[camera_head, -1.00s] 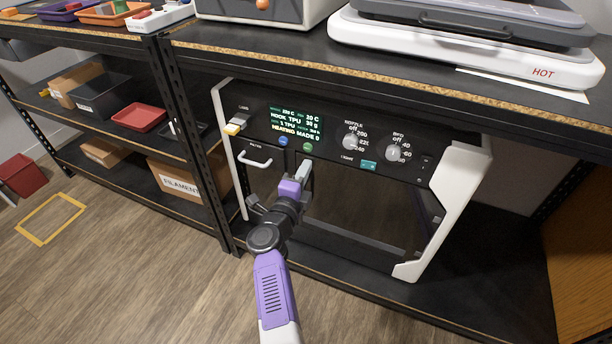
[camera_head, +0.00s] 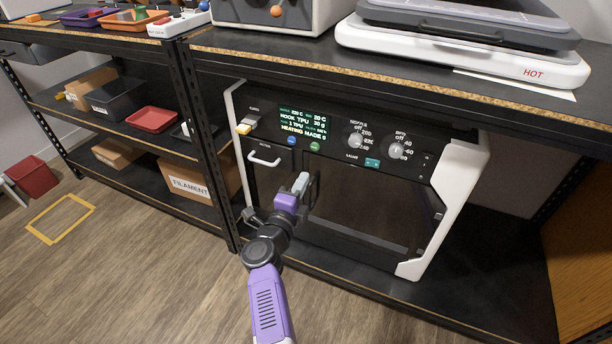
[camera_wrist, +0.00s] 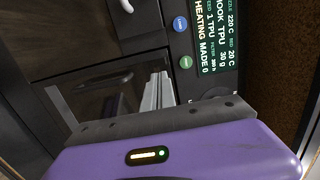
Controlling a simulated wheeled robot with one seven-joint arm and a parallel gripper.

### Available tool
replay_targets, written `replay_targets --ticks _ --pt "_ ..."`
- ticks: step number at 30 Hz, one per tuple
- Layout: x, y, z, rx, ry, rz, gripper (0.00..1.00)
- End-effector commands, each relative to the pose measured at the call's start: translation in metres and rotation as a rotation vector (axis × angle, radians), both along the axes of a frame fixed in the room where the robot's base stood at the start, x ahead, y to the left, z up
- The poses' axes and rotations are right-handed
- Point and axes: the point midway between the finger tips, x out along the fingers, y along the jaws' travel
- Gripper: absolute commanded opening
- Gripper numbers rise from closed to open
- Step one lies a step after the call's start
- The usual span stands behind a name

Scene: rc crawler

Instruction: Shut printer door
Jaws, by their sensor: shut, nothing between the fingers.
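The printer (camera_head: 456,190) is a white-framed machine with a dark front on the lower shelf. Its door (camera_head: 365,206) is a dark see-through panel below the control panel; a slim dark handle (camera_head: 316,187) stands at its left side. I cannot tell whether the door is fully closed. My gripper (camera_head: 302,182) is shut and empty, with grey fingers just left of the handle; contact is unclear. In the wrist view the fingers (camera_wrist: 157,92) point at the printer front, before a dark glass panel (camera_wrist: 97,92). My purple gripper body hides part of the front.
The control panel has a lit screen (camera_head: 303,125), knobs and coloured buttons. A white drawer handle (camera_head: 264,159) is at upper left. The worktop (camera_head: 300,55) overhangs the printer. A black shelf post (camera_head: 205,150) stands to the left. Floor in front is clear.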

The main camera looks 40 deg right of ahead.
Motion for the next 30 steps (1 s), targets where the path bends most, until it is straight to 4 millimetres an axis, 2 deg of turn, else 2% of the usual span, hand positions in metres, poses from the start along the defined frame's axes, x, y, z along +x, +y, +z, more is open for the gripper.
replay_targets --ticks 9,15,25,27,30 --pt "-0.017 0.044 0.001 0.000 0.002 0.003 0.00" --pt "-0.027 0.064 0.000 0.001 0.002 0.001 0.00" --pt "-0.030 0.069 -0.001 -0.001 0.004 -0.002 0.00" --pt "-0.026 0.072 -0.001 -0.011 0.022 0.020 0.00" --pt "-0.015 0.074 0.025 -0.072 0.028 0.060 0.00"
